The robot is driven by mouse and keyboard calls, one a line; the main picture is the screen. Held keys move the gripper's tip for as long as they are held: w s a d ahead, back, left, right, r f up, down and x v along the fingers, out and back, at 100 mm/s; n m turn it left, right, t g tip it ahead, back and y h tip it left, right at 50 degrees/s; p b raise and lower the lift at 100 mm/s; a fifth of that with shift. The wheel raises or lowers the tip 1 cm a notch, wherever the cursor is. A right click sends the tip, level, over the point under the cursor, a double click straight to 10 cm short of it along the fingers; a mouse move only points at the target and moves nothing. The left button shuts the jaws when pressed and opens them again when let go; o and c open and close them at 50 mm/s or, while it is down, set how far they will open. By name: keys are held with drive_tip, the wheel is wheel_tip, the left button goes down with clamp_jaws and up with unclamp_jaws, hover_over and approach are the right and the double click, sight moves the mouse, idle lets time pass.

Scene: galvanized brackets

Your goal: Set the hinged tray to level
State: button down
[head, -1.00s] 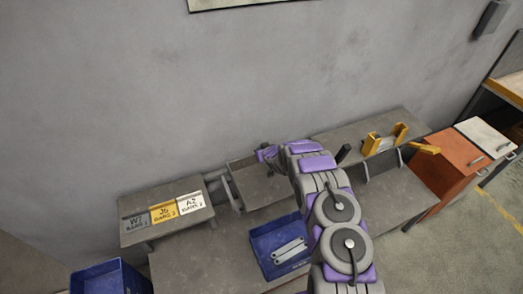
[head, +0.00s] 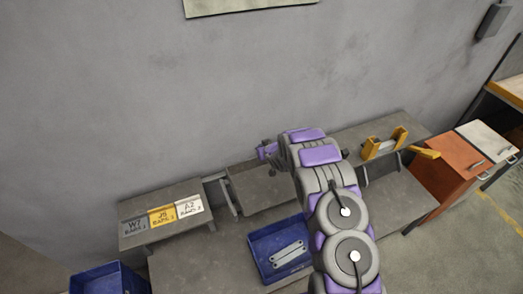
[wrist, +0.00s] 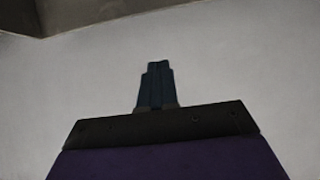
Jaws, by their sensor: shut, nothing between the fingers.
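The hinged tray (head: 258,196) is a grey metal tray between two grey shelf sections at the back of the bench. Its surface looks close to flat in the head view, but I cannot tell whether it is exactly level. My gripper (head: 263,151) is at the tray's far side near the wall, partly hidden by my own arm. The arm also hides the tray's right part. In the wrist view the fingers (wrist: 157,84) are shut together and empty, against a pale wall. Any contact with the tray is not visible.
A shelf with labels W7, J5 and A2 (head: 160,196) stands left of the tray. A blue bin (head: 256,262) with pale brackets (head: 288,254) sits in front. Another blue bin (head: 105,278) is lower left. A yellow bracket fixture (head: 383,146) and an orange cabinet (head: 452,160) stand right.

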drive_tip(key=s+d+r, duration=0.1)
drive_tip(key=s+r, duration=0.3)
drive_tip(key=r, duration=0.1)
idle(0.3)
drive_tip(key=shift+a, duration=0.25)
drive_tip(key=shift+r, duration=0.15)
